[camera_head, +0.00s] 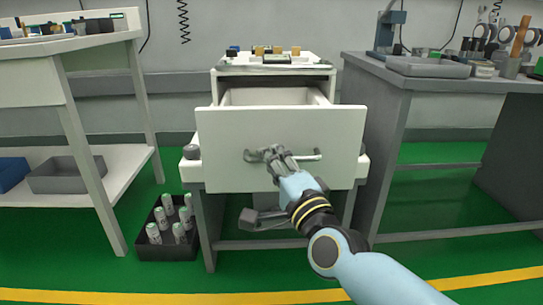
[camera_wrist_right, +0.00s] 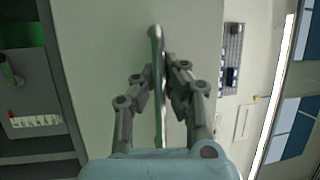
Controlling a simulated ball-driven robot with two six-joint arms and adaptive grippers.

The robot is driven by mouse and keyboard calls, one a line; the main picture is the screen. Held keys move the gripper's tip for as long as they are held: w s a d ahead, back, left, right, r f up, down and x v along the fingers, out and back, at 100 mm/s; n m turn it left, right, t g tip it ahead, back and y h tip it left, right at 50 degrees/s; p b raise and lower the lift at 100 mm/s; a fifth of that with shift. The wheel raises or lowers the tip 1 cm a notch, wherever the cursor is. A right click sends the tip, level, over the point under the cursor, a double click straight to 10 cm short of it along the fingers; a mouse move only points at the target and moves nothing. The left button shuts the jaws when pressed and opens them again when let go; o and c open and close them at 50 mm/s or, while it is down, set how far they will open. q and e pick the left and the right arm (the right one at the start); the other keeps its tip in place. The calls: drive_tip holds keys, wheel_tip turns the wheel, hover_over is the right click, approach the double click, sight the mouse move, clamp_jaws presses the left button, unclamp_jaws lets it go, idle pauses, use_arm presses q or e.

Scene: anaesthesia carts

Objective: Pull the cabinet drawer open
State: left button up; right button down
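The white cabinet (camera_head: 275,71) stands in the middle of the head view. Its drawer (camera_head: 225,130) is pulled out toward me, and part of its inside shows behind the front panel. A grey bar handle (camera_head: 308,156) runs across the drawer front. My right gripper (camera_head: 275,155) is at the handle, left of its middle. In the right wrist view the handle (camera_wrist_right: 156,40) runs between the two fingers of the right gripper (camera_wrist_right: 158,75), which are closed in around it. My left gripper is in neither view.
A white table (camera_head: 35,68) stands left and a grey workbench (camera_head: 400,78) right, both close to the cabinet. A black crate of bottles (camera_head: 168,252) sits on the floor at the cabinet's left. Small items lie on the cabinet top. Green floor is free in front.

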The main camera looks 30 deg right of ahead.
drive_tip(key=shift+f, duration=0.25)
drive_tip(key=c, duration=1.4)
unclamp_jaws()
drive_tip(key=shift+r, duration=0.15)
drive_tip(key=v, duration=1.2)
